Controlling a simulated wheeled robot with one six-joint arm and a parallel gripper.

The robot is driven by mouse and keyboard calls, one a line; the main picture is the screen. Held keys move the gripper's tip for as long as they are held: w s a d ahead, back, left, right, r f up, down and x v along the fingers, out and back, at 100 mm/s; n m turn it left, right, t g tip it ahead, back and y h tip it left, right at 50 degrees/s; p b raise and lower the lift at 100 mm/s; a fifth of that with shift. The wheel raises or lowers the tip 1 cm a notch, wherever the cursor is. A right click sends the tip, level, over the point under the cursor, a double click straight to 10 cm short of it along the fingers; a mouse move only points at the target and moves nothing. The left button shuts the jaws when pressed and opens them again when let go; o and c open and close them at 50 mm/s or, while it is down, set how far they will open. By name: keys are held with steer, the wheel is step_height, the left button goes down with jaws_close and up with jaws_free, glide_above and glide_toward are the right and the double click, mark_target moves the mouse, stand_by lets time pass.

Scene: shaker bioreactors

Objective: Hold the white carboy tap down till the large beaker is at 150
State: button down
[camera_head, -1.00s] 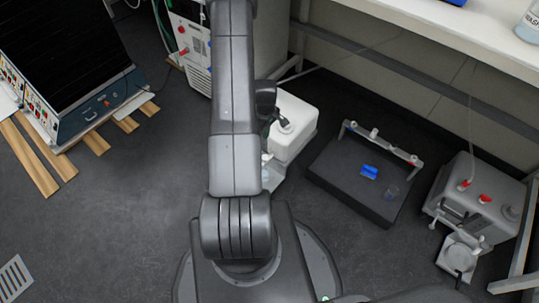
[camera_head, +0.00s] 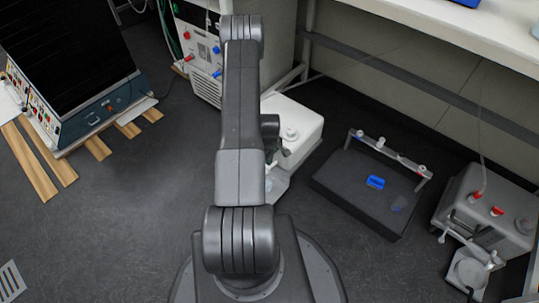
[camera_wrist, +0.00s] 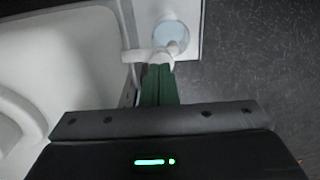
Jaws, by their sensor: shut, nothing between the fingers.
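The white carboy (camera_head: 305,125) stands on the floor just right of my arm in the head view; its side fills the left of the wrist view (camera_wrist: 65,65). Its white tap (camera_wrist: 137,55) sticks out to the right in the wrist view. My gripper (camera_wrist: 158,72) has green fingers, shut and empty, with their tips at the tap's end. I cannot tell whether they press on it. Beyond and below the tap, a round beaker (camera_wrist: 171,38) sits on a white stand (camera_wrist: 186,12). Its level and marks cannot be read. My arm hides most of the tap and beaker in the head view.
A dark tray (camera_head: 350,190) with a rail and a blue item (camera_head: 375,182) lies to the right. A bench (camera_head: 430,30) overhangs behind.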

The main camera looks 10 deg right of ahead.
steer(key=shift+f, duration=0.5)
